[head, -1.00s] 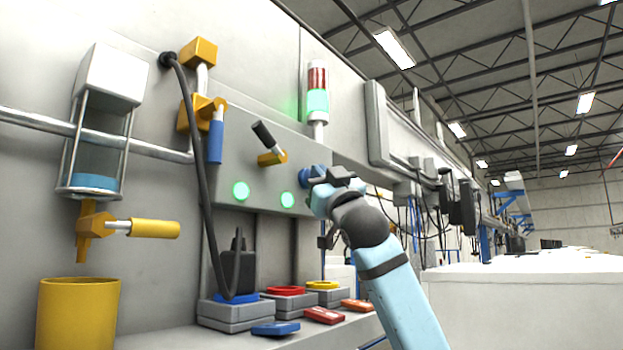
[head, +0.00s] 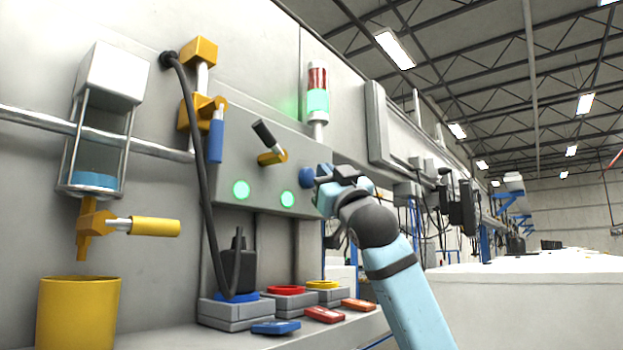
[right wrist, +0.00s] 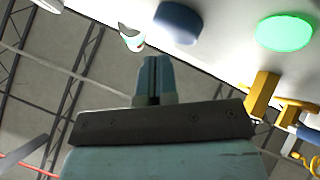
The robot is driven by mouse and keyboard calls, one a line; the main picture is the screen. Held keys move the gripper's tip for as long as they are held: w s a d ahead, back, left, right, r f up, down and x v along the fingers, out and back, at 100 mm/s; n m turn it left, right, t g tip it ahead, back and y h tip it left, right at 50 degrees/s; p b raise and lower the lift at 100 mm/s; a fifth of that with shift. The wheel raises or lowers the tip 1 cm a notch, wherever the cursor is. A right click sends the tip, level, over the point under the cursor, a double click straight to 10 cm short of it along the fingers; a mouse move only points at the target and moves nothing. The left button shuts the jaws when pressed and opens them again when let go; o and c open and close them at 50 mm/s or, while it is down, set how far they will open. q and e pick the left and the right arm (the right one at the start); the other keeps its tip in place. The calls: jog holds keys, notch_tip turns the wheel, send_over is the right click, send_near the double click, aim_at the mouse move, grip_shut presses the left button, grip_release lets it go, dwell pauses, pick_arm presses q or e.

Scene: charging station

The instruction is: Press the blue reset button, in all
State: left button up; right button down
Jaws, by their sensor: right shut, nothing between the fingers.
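The blue reset button (head: 306,178) is round and sits at the right end of the grey panel (head: 228,165), beside the two green lights. It shows at the top of the right wrist view (right wrist: 178,22). My right gripper (head: 322,176) is just right of the button in the head view, with its fingers shut and empty. In the right wrist view its fingertips (right wrist: 151,60) point towards the panel, just below and left of the button, with a small gap in the picture. Whether they touch it cannot be told. My left gripper is not in view.
Two green lights (head: 241,190) and a yellow-and-black lever (head: 269,147) are on the panel. A signal tower (head: 317,95) stands above. A black cable (head: 197,150) hangs at the left. Coloured sockets (head: 285,291) sit on the shelf below. Open space lies right of my arm.

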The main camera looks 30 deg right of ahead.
jog(key=shift+s, duration=0.1)
jog(key=s, duration=0.1)
jog(key=s+d, duration=0.1)
jog(key=s, duration=0.1)
jog(key=s+d, duration=0.1)
jog(key=shift+s+b, duration=0.2)
jog(key=shift+b, duration=0.2)
dwell(0.7)
